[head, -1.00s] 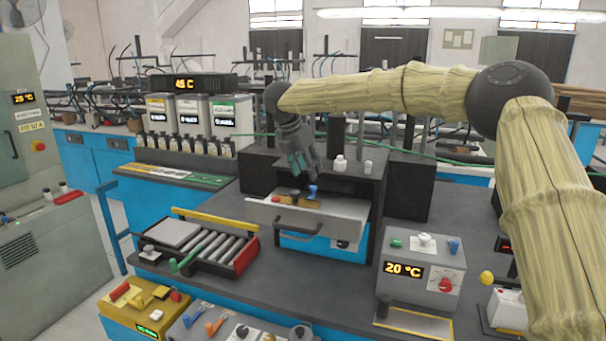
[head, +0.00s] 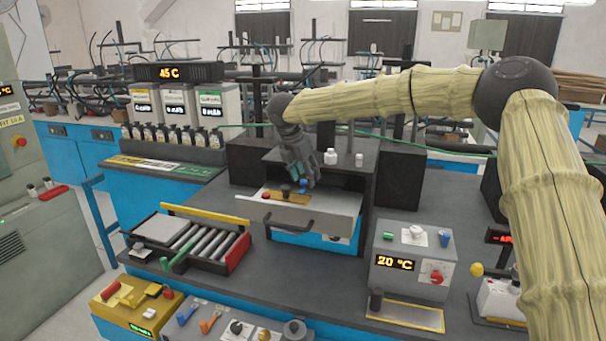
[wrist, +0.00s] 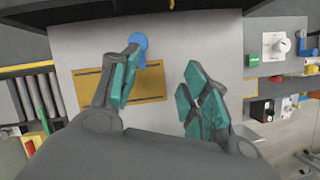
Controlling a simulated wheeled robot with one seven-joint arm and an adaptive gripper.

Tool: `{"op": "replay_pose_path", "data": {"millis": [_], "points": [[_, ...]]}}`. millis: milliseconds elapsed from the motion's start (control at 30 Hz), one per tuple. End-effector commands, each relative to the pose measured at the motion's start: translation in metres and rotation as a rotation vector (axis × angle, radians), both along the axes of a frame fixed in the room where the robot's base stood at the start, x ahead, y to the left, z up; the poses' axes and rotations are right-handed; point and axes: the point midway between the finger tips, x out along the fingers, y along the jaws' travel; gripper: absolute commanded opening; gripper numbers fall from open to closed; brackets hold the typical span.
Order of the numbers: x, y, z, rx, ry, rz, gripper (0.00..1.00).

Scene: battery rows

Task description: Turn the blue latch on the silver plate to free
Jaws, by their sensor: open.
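A blue lever (head: 187,315) sits beside an orange lever on a pale silver-grey panel (head: 198,302) at the front edge of the bench, low in the head view. My gripper (head: 301,181) is away from it, pointing down over the open grey drawer (head: 345,208). A blue knob-like piece (head: 303,187) stands in that drawer by an orange-yellow plate. It also shows in the wrist view (wrist: 139,40), close to my left finger, which partly covers it. My gripper is open with nothing between its fingers; contact with the blue piece cannot be told.
A roller tray (head: 205,212) stands left of the drawer. A grey box reading 20 °C (head: 410,245) stands right of it. A yellow box (head: 135,305) is at the front left. A dark shelf (head: 345,160) rises behind the drawer.

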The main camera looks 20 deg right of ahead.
Motion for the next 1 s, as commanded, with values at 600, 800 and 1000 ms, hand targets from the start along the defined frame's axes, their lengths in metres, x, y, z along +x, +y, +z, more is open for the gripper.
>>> {"op": "replay_pose_path", "data": {"millis": [600, 800, 1000], "points": [[0.017, -0.005, -0.014, 0.001, 0.004, -0.006, 0.23], [0.021, -0.006, -0.015, 0.0, 0.008, -0.008, 0.0], [0.034, -0.008, -0.024, 0.0, 0.02, -0.011, 0.0]]}}
